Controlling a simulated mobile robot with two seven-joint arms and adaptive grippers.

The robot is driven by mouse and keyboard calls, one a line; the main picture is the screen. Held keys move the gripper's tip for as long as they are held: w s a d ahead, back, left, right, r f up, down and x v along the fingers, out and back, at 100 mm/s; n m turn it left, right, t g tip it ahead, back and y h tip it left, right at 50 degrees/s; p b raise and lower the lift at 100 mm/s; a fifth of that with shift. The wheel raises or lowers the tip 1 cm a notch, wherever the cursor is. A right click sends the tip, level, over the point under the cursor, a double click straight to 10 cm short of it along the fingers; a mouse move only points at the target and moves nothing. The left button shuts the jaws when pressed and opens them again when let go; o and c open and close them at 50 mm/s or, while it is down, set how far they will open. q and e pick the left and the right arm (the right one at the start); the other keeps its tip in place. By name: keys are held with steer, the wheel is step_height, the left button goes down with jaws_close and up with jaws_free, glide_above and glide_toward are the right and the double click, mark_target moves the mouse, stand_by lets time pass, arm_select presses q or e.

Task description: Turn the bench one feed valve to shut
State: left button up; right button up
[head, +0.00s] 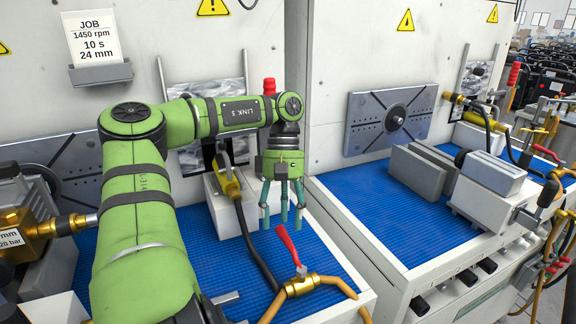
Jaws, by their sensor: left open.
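A brass valve (303,284) with a red lever (288,245) sits at the front edge of the left bench, with yellow-brown hose on both sides. I take it as the bench one feed valve; no label on it is readable. The lever slants up and left from the valve stem, at an angle to the pipe. My left gripper (282,220) points down with its fingers apart and empty. In the picture its fingertips are just above the lever's free end; I see no clear contact. My right gripper is not in view.
The left bench has a blue ribbed mat (195,262), a black hose (252,235) and a brass fitting (28,226) at left. A job card (92,38) is on the wall. The right bench holds grey blocks (417,172) and a clamp (493,185). More red levers (545,153) are far right.

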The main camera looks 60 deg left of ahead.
arm_select(q)
steer(key=v, duration=1)
steer(key=shift+w+d, duration=0.35)
steer(key=shift+d, duration=0.05)
